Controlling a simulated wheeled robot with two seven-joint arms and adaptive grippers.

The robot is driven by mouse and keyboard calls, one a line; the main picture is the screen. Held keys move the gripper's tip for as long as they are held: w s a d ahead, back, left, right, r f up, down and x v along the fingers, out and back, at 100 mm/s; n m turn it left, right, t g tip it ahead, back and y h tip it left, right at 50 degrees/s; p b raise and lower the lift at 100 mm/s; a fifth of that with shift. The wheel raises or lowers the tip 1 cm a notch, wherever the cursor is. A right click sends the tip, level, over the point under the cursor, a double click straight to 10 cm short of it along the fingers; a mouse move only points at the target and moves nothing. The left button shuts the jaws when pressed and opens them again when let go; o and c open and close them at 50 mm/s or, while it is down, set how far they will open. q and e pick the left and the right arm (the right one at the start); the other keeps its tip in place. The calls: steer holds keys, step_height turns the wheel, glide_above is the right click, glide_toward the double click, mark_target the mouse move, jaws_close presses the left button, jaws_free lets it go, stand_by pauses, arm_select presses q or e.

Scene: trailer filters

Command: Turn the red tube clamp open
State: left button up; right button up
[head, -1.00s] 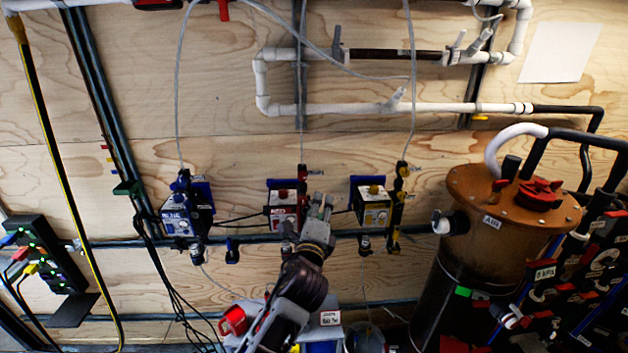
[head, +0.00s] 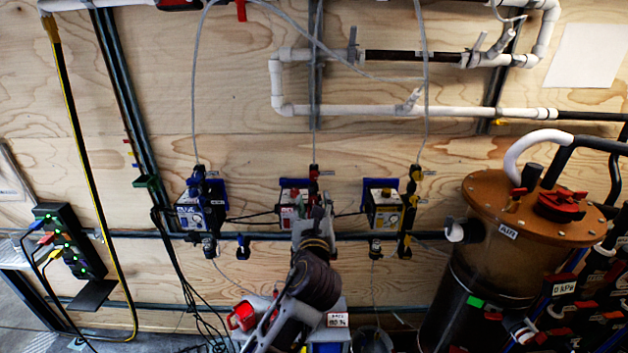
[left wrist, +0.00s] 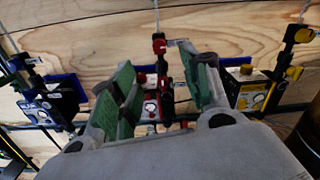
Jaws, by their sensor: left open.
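The red tube clamp (head: 314,171) sits on the thin tube above the middle wall unit. It also shows in the left wrist view as a red knob (left wrist: 159,46) on a black fitting, with a small tag beside it. The red-marked unit (head: 293,194) is below and left of it, partly hidden by my gripper. My left gripper (head: 314,212) is open and empty in front of that fitting, below the clamp. In the left wrist view, its green-padded fingers (left wrist: 163,88) straddle the fitting's line; the clamp appears beyond their tips. I cannot tell any contact. My right gripper is out of view.
A blue unit (head: 194,214) is left and a yellow unit (head: 384,207) right, each with its own fitting. A horizontal rail (head: 340,236) runs below. A brown-lidded tank (head: 535,205) stands at right. Bare plywood (head: 255,140) lies above the units.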

arm_select(q)
steer(key=shift+m, duration=1.1)
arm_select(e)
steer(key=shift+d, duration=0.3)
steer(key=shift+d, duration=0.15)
arm_select(q)
steer(key=shift+w, duration=0.15)
steer(key=p, duration=0.1)
glide_toward(314, 177)
steer(key=shift+w, duration=0.85)
steer(key=shift+w+p, duration=0.4)
steer(key=shift+w, duration=1.15)
steer(key=shift+w+p, duration=0.3)
steer(key=shift+w, duration=1.7)
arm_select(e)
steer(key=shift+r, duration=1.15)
